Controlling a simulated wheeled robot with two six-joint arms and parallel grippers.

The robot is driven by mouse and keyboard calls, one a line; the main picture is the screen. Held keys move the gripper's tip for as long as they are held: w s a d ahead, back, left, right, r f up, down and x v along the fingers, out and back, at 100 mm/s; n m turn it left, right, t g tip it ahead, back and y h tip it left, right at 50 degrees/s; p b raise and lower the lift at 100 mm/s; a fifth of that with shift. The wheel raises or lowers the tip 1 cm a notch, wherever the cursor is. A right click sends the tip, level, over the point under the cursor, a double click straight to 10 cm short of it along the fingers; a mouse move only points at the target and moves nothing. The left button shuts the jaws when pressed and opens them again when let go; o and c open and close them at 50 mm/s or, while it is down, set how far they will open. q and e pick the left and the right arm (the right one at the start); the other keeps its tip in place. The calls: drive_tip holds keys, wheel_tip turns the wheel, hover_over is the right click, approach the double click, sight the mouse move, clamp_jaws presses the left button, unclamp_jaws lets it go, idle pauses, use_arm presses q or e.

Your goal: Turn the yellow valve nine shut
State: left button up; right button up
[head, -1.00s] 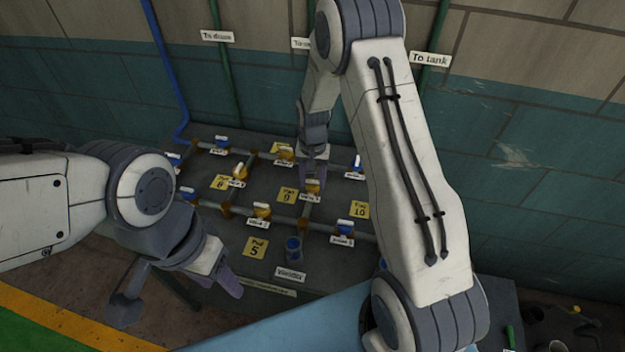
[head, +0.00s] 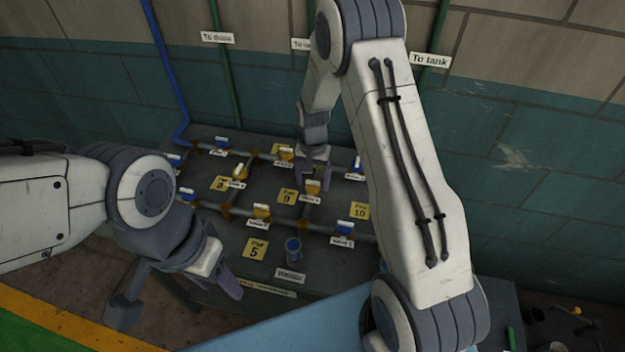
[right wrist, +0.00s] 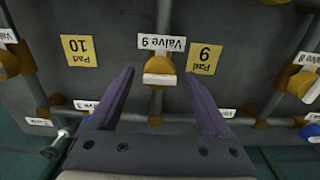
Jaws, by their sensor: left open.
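Valve nine has a yellow body with a white-topped handle; in the right wrist view it (right wrist: 158,72) sits upper middle, below its upside-down "Valve 9" label (right wrist: 162,43). It also shows in the head view (head: 312,187). My right gripper (right wrist: 159,78) is open and empty, its purple fingers on either side of the valve in the picture, with gaps to both. I cannot tell how far it is from the valve in depth. In the head view this gripper (head: 313,174) is just behind the valve. My left gripper (head: 228,284) is open at the board's front left.
Pipes with several other yellow and blue valves cross the dark board. The Pad 9 tag (right wrist: 205,58) and Pad 10 tag (right wrist: 80,50) flank valve nine. My right arm hides the board's right part.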

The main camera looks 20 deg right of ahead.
sight(313, 181)
wheel_tip(313, 181, up, 10)
drive_tip(key=b, duration=0.2)
drive_tip(key=shift+r, duration=0.2)
idle(0.3)
drive_tip(key=s+a+r+n, duration=0.3)
drive_tip(key=s+a+n, duration=0.1)
drive_tip(key=s+a, duration=0.3)
drive_tip(key=s+a+r+n, duration=0.3)
drive_tip(key=s+a+r, duration=0.1)
drive_tip(key=s+a, duration=0.3)
drive_tip(key=s+a+n+y, duration=0.1)
drive_tip(key=s+n, duration=0.6)
drive_tip(key=s, duration=0.8)
drive_tip(key=shift+s+a+r, duration=0.15)
drive_tip(key=shift+s+a, duration=0.05)
drive_tip(key=shift+a, duration=0.2)
